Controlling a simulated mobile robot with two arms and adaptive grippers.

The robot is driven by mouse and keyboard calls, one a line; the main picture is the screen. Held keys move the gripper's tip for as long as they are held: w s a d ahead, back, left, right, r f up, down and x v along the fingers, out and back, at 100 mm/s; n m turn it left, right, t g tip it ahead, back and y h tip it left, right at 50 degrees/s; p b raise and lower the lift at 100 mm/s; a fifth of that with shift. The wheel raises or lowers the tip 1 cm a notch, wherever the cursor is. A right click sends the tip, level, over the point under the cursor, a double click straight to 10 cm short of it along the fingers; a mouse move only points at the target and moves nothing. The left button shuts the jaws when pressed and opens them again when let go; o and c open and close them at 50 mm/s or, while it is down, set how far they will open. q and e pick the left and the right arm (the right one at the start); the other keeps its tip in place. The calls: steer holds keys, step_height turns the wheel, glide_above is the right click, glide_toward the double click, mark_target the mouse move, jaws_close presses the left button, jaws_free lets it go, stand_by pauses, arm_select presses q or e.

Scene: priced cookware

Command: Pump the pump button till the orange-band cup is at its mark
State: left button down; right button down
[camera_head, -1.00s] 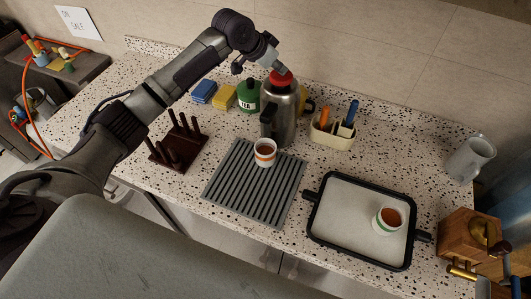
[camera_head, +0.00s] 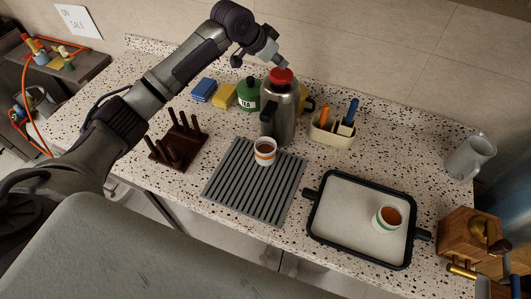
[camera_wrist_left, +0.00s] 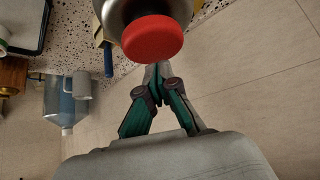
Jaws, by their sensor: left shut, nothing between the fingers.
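The pump flask (camera_head: 281,113) is a steel cylinder standing at the back of the counter. Its red pump button (camera_head: 281,76) is on top and also shows large in the left wrist view (camera_wrist_left: 152,38). My left gripper (camera_head: 284,63) is shut and empty, just above the button. In the left wrist view the closed fingers (camera_wrist_left: 157,72) show beside the button. The orange-band cup (camera_head: 265,152) stands upright on the grey ribbed mat (camera_head: 236,190) in front of the flask, with brown liquid inside; its mark cannot be made out. My right gripper is not in view.
A green-band cup (camera_head: 386,220) with brown liquid stands on a black-rimmed tray (camera_head: 345,246). A green tea canister (camera_head: 248,94), a utensil holder (camera_head: 332,133) and a dark peg rack (camera_head: 171,153) stand near the flask. A grey pitcher (camera_head: 470,158) is at the right.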

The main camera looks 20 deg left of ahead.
mark_target(282, 73)
arm_select(q)
steer(key=shift+f+b, duration=0.45)
steer(key=shift+f, duration=1.1)
steer(key=shift+r+p, duration=0.6)
steer(key=shift+r, duration=1)
steer(key=shift+r, duration=3)
